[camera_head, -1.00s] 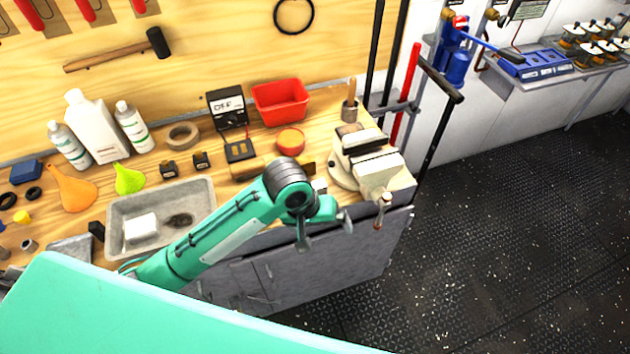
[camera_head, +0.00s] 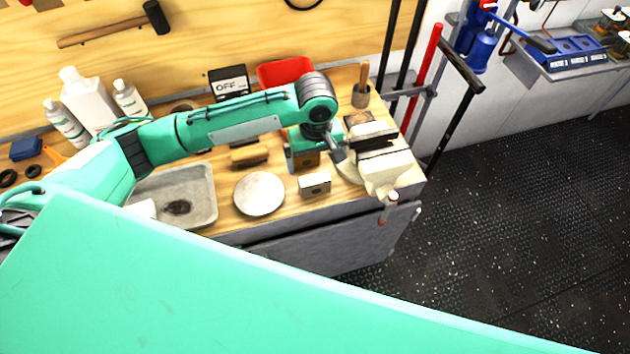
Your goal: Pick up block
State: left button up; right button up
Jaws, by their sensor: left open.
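A tan block (camera_head: 250,153) lies further left, below my forearm. I cannot tell which of them is the task's block. My left gripper (camera_head: 314,158) is open and points down over the bench beside the vise, close to the brown block. Whether it touches that block I cannot tell. My right gripper is out of view.
The vise (camera_head: 384,165) stands right of the gripper at the bench corner. A round pale disc (camera_head: 259,194) lies left of the small block. A grey tray (camera_head: 205,190), white bottles (camera_head: 88,100) and a red bin (camera_head: 285,72) stand around. Dark floor lies to the right.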

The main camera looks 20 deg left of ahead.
aim_at(315, 179)
pick_arm(q)
notch_tip(315, 179, down, 3)
jog(key=shift+f, duration=0.2)
jog(key=shift+f+p, duration=0.55)
jog(key=shift+p, duration=0.05)
jog(key=f, duration=0.2)
jog(key=f+p, duration=0.1)
jog(key=shift+s+a+f, duration=0.1)
jog(key=shift+s+f, duration=0.15)
jog(key=shift+f, duration=0.4)
jog(key=c, duration=1.2)
jog(key=shift+c, duration=0.8)
jog(key=shift+w+r, duration=0.1)
